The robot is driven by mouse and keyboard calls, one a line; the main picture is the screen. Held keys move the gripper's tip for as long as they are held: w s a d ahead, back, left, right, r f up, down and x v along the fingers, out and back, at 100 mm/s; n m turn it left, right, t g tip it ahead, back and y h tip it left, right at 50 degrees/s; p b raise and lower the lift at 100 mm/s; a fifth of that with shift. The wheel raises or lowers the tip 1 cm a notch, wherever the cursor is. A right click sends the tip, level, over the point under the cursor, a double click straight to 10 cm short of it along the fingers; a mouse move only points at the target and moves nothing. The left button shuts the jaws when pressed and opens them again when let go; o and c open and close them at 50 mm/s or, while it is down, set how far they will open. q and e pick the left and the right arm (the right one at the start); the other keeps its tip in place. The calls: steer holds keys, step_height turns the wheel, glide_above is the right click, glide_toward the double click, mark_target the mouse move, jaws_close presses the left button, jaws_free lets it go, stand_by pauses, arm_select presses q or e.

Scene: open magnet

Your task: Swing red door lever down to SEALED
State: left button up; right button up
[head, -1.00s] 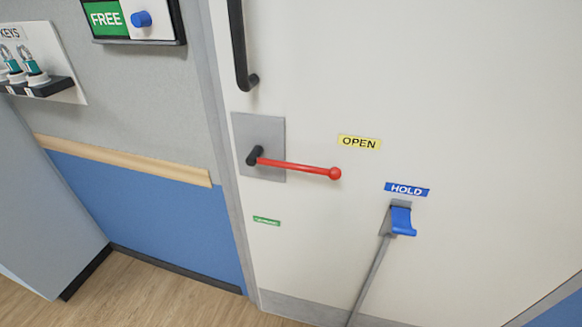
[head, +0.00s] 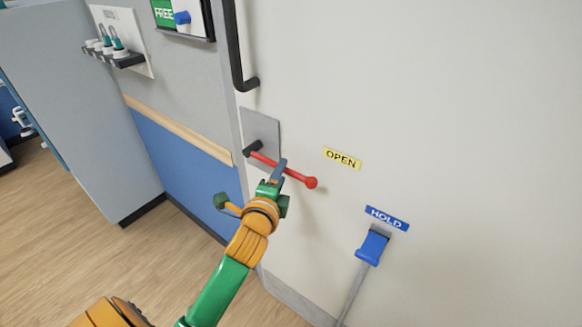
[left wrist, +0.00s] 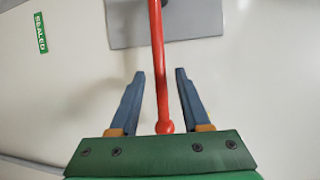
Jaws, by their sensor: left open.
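The red door lever (head: 299,177) sticks out to the right from its grey plate (head: 262,130), with its ball end near the yellow OPEN label (head: 342,158). My left gripper (head: 281,168) is at the lever in the head view. In the left wrist view the lever (left wrist: 158,65) runs between the two blue-grey fingers of my open left gripper (left wrist: 160,85), with a gap on each side. Its ball end lies close to the green palm. The green SEALED label (left wrist: 40,32) shows at upper left there; my arm seems to hide it in the head view. My right gripper is out of view.
A black door handle (head: 240,60) is above the lever. A blue HOLD lever (head: 373,246) on a grey rod is at lower right, under its HOLD label (head: 387,218).

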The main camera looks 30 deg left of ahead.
mark_target(285, 172)
arm_select(q)
steer(key=x, duration=0.2)
steer(key=shift+w+a+f, duration=0.1)
steer(key=shift+w+a, duration=0.1)
steer(key=shift+w+d, duration=0.35)
steer(key=shift+s, duration=0.1)
steer(key=shift+c, duration=0.3)
steer(key=shift+a, duration=0.15)
jaws_close()
stand_by(0.5)
